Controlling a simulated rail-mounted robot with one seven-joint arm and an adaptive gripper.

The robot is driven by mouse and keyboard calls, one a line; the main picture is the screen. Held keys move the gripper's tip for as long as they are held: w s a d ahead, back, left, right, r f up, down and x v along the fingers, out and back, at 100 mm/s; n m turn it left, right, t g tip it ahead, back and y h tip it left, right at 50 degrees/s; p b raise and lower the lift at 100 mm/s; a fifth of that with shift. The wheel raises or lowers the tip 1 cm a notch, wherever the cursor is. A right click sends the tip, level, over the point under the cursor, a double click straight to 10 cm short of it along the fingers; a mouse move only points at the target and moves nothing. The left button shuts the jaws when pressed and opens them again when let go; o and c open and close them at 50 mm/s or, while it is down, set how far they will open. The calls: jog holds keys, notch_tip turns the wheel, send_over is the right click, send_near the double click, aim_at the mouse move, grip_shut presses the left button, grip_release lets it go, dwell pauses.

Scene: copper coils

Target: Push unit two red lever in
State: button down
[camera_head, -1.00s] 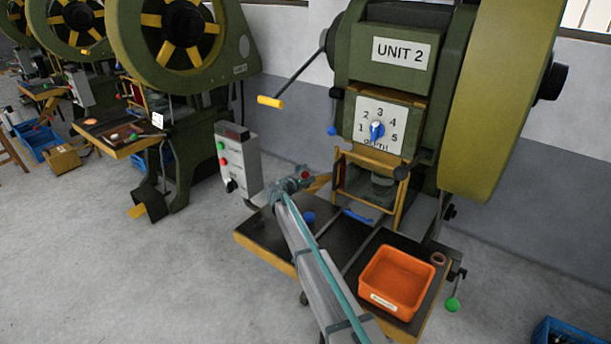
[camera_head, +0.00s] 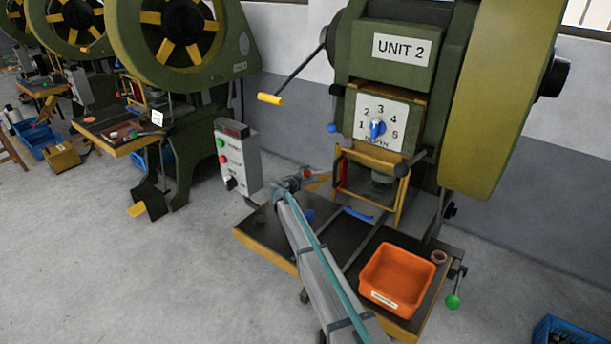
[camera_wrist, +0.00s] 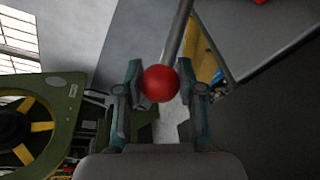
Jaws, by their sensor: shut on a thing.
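The Unit 2 press (camera_head: 400,105) stands at the right of the head view, with its name plate on top. The red lever is a red ball knob (camera_wrist: 160,84) on a grey rod, seen close up in the wrist view. My gripper (camera_wrist: 162,88) is shut on the knob, one finger on each side of it. In the head view my gripper (camera_head: 288,185) is beside the left of the press's guard frame, above the table. A small red spot of the knob (camera_head: 307,172) shows just past it, the rest hidden by my gripper.
An orange bin (camera_head: 398,278) stands on the press table (camera_head: 262,227), right of my arm. A grey control box (camera_head: 238,158) is left of my gripper. A crank with a yellow handle (camera_head: 270,99) sticks out above.

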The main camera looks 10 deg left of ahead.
jog(key=s+d+b, duration=0.1)
jog(key=d, duration=0.1)
jog(key=s+d, duration=0.1)
jog(key=shift+s+d+b, duration=0.15)
jog(key=shift+d+b, duration=0.25)
jog(key=shift+f, duration=0.1)
jog(key=c, duration=0.7)
grip_release()
jog(key=shift+d, duration=0.15)
jog(key=shift+s, duration=0.1)
jog(key=v, duration=1.2)
